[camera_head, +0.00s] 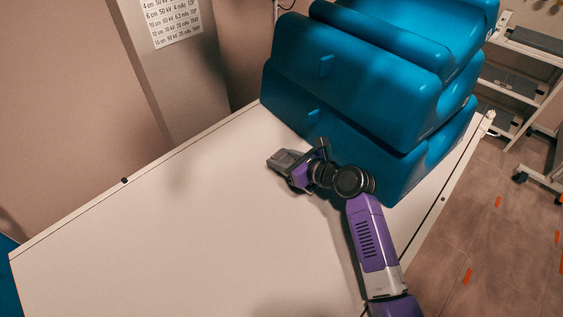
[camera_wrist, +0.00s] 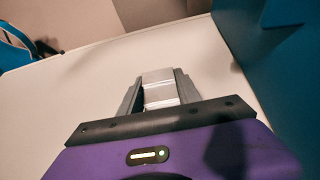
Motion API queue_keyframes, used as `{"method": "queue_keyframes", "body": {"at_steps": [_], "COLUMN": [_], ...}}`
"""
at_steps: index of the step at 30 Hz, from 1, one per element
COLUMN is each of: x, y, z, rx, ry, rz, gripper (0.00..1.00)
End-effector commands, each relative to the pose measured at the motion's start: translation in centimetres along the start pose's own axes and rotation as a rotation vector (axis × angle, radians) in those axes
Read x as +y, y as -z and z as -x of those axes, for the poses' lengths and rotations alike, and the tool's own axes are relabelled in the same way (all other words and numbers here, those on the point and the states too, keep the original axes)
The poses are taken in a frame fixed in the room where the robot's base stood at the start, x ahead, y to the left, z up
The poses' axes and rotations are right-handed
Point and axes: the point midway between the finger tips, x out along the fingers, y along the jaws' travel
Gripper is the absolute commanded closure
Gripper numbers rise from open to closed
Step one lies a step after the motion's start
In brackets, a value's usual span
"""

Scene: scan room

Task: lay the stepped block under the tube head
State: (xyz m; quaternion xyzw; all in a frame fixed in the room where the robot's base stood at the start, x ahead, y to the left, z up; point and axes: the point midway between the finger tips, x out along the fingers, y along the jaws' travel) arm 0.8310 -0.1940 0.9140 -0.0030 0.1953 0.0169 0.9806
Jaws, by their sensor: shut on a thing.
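The stepped block (camera_wrist: 160,88) is a small silvery-grey piece with crosswise steps. It sits between the two grey fingers of my gripper (camera_wrist: 157,92) in the wrist view. My gripper (camera_head: 284,160) is shut on it, over the white table beside the blue cushions. In the head view the block and fingers blend into one small grey shape. I cannot tell whether the block touches the table. I cannot make out the tube head in either view.
Large blue cushions (camera_head: 355,70) are stacked at the table's back right, close to my arm. A grey column with a printed chart (camera_head: 172,20) stands behind the table. The white table (camera_head: 170,235) is clear to the left. A shelved cart (camera_head: 515,75) stands at the right.

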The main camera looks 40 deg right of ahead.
Motion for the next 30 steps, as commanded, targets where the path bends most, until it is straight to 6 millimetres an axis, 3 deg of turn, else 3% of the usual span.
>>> {"method": "queue_keyframes", "body": {"at_steps": [3,14,15,17,30], "x": [-0.09,-0.06,-0.04,-0.04,-0.06], "y": [1.16,1.37,1.45,1.45,1.27], "z": [-0.47,-0.60,-0.60,-0.59,-0.03], "rx": [-0.001,-0.002,0.000,0.000,0.000], "ry": [0.002,0.002,0.001,0.001,0.002], "rz": [0.000,0.001,0.000,0.000,0.000], "gripper": [1.00,1.00,0.52,0.40,0.38]}}
